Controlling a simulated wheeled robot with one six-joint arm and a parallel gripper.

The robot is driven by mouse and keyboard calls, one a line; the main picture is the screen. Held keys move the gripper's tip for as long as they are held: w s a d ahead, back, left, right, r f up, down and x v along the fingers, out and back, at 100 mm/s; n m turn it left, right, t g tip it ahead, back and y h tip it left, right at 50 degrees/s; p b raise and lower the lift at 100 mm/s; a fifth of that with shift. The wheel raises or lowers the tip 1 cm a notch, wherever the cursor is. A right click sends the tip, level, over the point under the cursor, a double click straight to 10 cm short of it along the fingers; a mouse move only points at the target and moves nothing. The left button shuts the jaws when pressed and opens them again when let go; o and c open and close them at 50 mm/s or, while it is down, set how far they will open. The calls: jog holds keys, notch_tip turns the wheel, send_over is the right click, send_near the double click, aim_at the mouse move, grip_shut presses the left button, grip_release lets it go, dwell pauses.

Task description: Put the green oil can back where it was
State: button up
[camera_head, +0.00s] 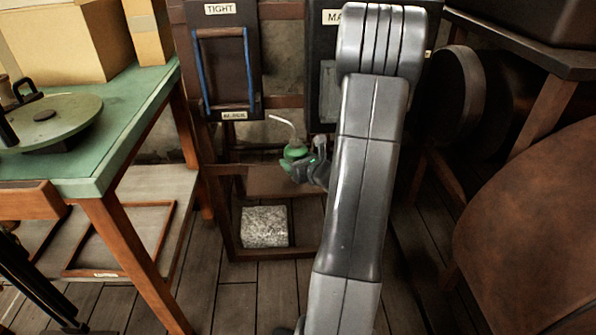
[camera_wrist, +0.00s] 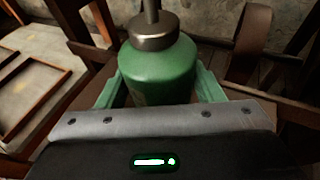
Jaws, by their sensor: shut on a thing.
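The green oil can (camera_head: 293,152) has a dark metal collar and a thin pale spout that points up and to the left. My gripper (camera_head: 300,168) is shut on its body. The can is held roughly upright in front of the dark wooden rack, below the panel labelled TIGHT (camera_head: 222,60). In the wrist view the can (camera_wrist: 157,70) stands between my green fingers (camera_wrist: 157,95), its collar and the start of the spout at the top edge. The can's underside is hidden by my gripper, so I cannot tell whether it touches anything.
A green-topped table (camera_head: 130,110) with a round plate (camera_head: 45,120) stands at the left. A speckled stone block (camera_head: 264,226) sits low in the rack. A brown rounded surface (camera_head: 535,220) and a dark drum (camera_head: 458,95) crowd the right. A flat wooden frame (camera_head: 120,238) lies on the table's lower shelf.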

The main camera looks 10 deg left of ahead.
jog(key=shift+f+b, duration=0.8)
jog(key=shift+f, duration=0.85)
jog(key=shift+f, duration=0.15)
jog(key=o, duration=1.1)
jog(key=shift+r, duration=0.25)
jog(key=p+v, duration=0.2)
jog(key=v, duration=1)
jog(key=shift+f, duration=0.2)
jog(key=shift+d, duration=0.1)
